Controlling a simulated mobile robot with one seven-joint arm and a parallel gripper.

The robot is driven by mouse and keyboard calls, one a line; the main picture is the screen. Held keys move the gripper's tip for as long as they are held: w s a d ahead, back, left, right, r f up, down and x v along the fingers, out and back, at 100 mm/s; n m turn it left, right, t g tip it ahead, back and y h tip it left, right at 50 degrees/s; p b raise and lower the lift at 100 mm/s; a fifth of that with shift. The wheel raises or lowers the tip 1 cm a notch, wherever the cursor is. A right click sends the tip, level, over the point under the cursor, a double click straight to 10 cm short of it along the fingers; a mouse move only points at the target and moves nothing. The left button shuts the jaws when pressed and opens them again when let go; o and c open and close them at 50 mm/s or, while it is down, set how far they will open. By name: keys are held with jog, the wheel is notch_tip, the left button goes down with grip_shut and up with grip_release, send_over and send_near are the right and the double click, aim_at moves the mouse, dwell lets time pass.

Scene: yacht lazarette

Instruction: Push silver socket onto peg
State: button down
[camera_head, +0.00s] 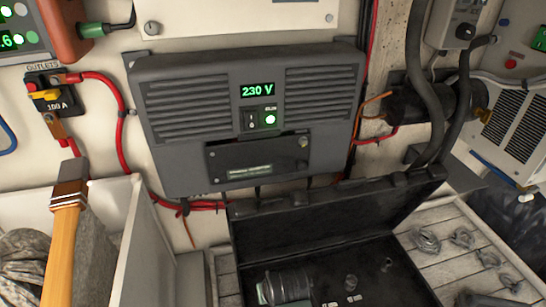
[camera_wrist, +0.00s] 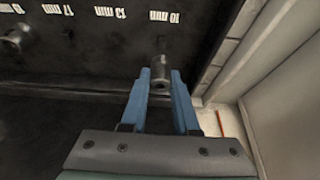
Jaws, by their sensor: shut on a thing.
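The silver socket (camera_wrist: 160,64) is a small grey metal cylinder between the blue fingertips of my gripper (camera_wrist: 161,80) in the wrist view. My gripper is shut on it. The socket is by the white "10" label, over the black floor of the tool case (camera_head: 400,284). I cannot tell whether its far end is around a peg, because the socket covers that spot. In the head view my wrist (camera_head: 285,286) is over the left part of the case and hides the fingers and the held socket.
Another metal socket (camera_wrist: 15,39) stands at the wrist view's left; the head view shows two metal pieces (camera_head: 350,283) in the case. The case lid (camera_head: 330,222) stands open behind. A white bin (camera_head: 140,235) is close on the left. Metal shackles (camera_head: 462,238) lie on slats at right.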

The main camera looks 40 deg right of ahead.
jog(key=shift+f+b, duration=1.65)
jog(key=shift+f, duration=0.6)
jog(key=c, duration=0.6)
grip_release()
jog(key=v, duration=1.3)
jog(key=shift+a+b, duration=0.1)
jog(key=shift+b, duration=0.25)
